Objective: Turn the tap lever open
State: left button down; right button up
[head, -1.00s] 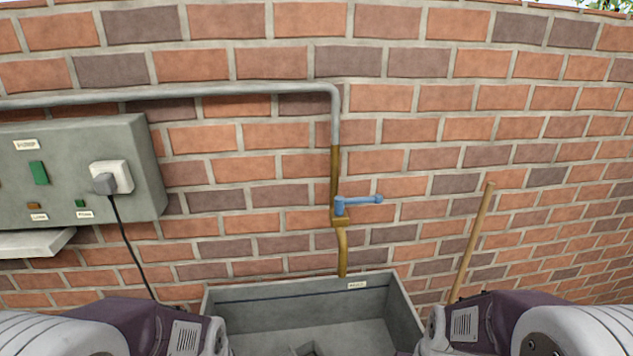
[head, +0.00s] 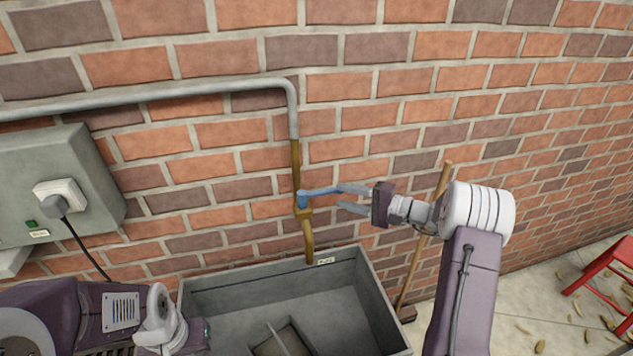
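The blue tap lever (head: 318,192) sits on a brass tap (head: 304,213) on the brick wall and points to the right. My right gripper (head: 343,198) reaches in from the right at the lever's free end. Its two fingers are spread apart, one above the other. The upper finger overlaps the lever's end in the picture; I cannot tell whether they touch. My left arm shows at the lower left, but its gripper fingers are not visible.
A grey trough sink (head: 367,292) stands below the tap. A grey pipe (head: 190,92) runs along the wall. An electrical box (head: 88,170) with a plug and black cable hangs at left. A wooden pole (head: 412,270) leans behind my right arm. A red stool (head: 605,278) stands at far right.

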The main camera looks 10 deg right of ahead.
jog(key=shift+w+a+r, duration=0.1)
jog(key=shift+w+a, duration=0.1)
jog(key=shift+a, duration=0.1)
jog(key=p+x, duration=0.3)
jog(key=x, duration=0.5)
jog(key=shift+w+a+f+p, duration=0.2)
jog(key=shift+w+p, duration=0.05)
jog(key=shift+p, duration=0.05)
grip_shut()
dwell(0.8)
